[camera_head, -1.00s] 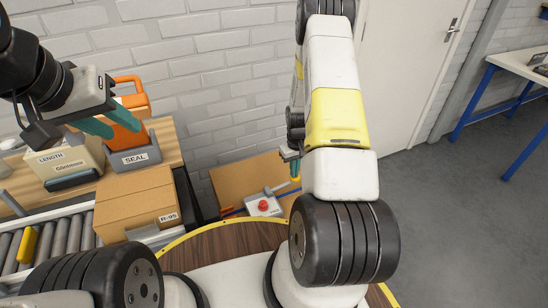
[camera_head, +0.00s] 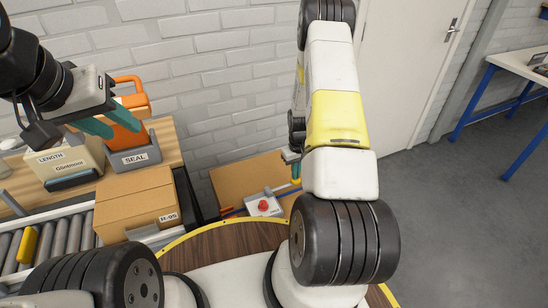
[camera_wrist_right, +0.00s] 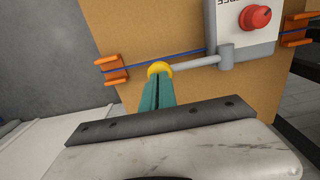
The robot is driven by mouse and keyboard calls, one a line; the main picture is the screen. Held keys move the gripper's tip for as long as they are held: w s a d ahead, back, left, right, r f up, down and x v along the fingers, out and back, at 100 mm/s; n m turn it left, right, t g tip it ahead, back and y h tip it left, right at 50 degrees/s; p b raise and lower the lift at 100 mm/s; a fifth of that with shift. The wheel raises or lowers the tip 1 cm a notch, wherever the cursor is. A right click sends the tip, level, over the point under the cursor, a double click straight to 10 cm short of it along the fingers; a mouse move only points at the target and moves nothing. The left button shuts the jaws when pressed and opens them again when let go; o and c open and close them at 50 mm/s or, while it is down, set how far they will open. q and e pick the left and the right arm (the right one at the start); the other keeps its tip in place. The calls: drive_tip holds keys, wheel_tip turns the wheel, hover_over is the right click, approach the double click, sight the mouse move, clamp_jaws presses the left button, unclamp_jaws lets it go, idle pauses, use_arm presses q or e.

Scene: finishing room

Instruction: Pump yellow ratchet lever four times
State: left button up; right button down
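The ratchet lever (camera_wrist_right: 197,63) is a grey rod with a round yellow knob (camera_wrist_right: 159,68) at its end, in the right wrist view. It joins a grey pivot post beside a white plate on the cardboard box. My right gripper (camera_wrist_right: 160,80) is shut, its teal fingers close together with their tips at the knob; any contact is hard to tell. In the head view, the yellow knob (camera_head: 296,182) shows just below the right fingertips.
A red button (camera_wrist_right: 255,18) sits on the white plate. A blue strap and orange clips (camera_wrist_right: 113,69) cross the box (camera_head: 232,182). The sealing tool stands in a grey SEAL holder (camera_head: 135,158) at left.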

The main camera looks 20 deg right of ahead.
wheel_tip(320, 180, up, 6)
drive_tip(key=a, duration=0.2)
drive_tip(key=shift+s+r, duration=0.15)
drive_tip(key=shift+r, duration=0.05)
idle(0.6)
drive_tip(key=shift+f, duration=0.25)
idle(0.6)
drive_tip(key=shift+f, duration=1.15)
